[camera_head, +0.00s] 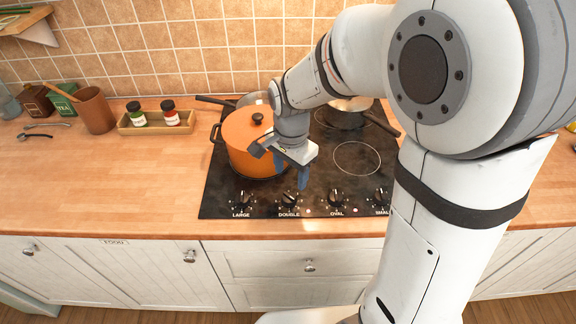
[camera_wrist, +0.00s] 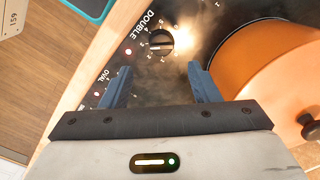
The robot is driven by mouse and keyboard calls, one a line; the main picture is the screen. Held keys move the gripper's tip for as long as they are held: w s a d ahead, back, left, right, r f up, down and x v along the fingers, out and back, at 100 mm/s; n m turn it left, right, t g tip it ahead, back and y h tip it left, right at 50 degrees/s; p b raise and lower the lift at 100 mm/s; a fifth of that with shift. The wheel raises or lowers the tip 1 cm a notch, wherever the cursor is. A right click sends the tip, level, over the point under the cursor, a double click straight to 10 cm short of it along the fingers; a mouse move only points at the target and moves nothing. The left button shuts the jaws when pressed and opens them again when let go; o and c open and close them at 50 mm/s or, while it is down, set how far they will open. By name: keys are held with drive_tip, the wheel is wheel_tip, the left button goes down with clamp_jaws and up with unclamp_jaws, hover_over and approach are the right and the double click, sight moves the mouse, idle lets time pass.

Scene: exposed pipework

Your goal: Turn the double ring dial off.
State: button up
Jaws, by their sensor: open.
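The double ring dial (camera_head: 290,198) is a round dark knob with a silver face on the front strip of the black hob, above the label DOUBLE. In the wrist view the dial (camera_wrist: 159,42) sits just beyond and between my fingertips, with numbers around it and a pale line across its face. My gripper (camera_head: 291,172) is open and empty above the hob, behind the dial. In the wrist view my gripper (camera_wrist: 159,70) shows two blue fingers spread apart, neither visibly touching the dial. A small red light (camera_wrist: 128,51) shows beside the dial.
An orange pot (camera_head: 248,145) stands close behind the dials, near my gripper. The large dial (camera_head: 242,200) and oval dial (camera_head: 336,196) flank the double dial. A pan (camera_head: 347,115) sits at the back right.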

sight(288, 196)
drive_tip(key=shift+w+a+f, duration=0.1)
drive_tip(key=shift+a+f, duration=0.05)
drive_tip(key=shift+f, duration=0.1)
wheel_tip(288, 196, down, 8)
drive_tip(key=shift+r, duration=0.25)
drive_tip(key=shift+c, duration=0.4)
drive_tip(key=shift+a, duration=0.1)
drive_tip(key=c, duration=0.9)
